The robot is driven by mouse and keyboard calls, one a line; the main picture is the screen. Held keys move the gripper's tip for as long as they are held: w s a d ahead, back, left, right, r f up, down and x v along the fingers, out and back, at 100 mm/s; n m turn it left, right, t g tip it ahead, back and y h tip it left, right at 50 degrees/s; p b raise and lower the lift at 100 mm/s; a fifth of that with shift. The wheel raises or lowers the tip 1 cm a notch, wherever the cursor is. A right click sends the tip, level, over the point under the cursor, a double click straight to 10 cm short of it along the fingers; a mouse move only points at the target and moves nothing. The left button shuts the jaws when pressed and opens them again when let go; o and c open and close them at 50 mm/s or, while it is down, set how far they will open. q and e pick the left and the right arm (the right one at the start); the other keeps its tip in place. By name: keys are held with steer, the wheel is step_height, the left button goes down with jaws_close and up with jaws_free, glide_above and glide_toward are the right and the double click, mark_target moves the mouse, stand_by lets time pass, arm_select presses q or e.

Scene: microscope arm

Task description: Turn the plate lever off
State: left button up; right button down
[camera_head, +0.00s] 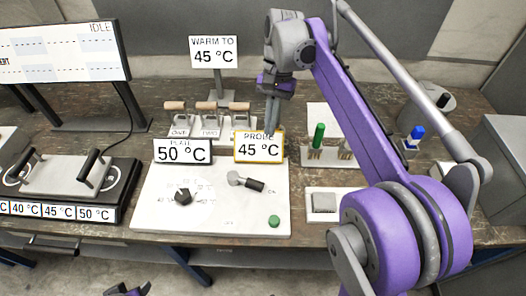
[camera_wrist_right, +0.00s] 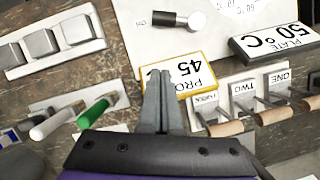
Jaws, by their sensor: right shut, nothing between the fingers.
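The lever (camera_head: 247,182) has a pale round pivot and a black handle. It sits on the white panel (camera_head: 215,222), with its handle pointing right in the head view. The lever also shows at the top of the right wrist view (camera_wrist_right: 178,20), where small lettering like "ON" stands near the handle's end. My right gripper (camera_head: 271,122) is shut and empty, pointing down behind the PROBE sign (camera_head: 259,146); it shows in the right wrist view (camera_wrist_right: 160,78), apart from the lever. A purple piece of my left arm shows at the bottom edge; its fingers are unclear.
The PLATE 50 °C sign (camera_head: 183,151) stands beside the PROBE sign. The panel bears a black knob (camera_head: 183,196) and a green button (camera_head: 274,221). Wooden-handled switches (camera_head: 207,106) stand behind the signs. A green-handled tool (camera_head: 318,136) stands upright to the right.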

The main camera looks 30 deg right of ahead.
mark_target(247, 183)
steer(key=x, duration=1)
steer(key=shift+s+a+b, duration=0.1)
steer(key=shift+b, duration=0.3)
steer(key=shift+s+a+f, duration=0.15)
steer(key=shift+s+a, duration=1)
steer(key=shift+a, duration=0.3)
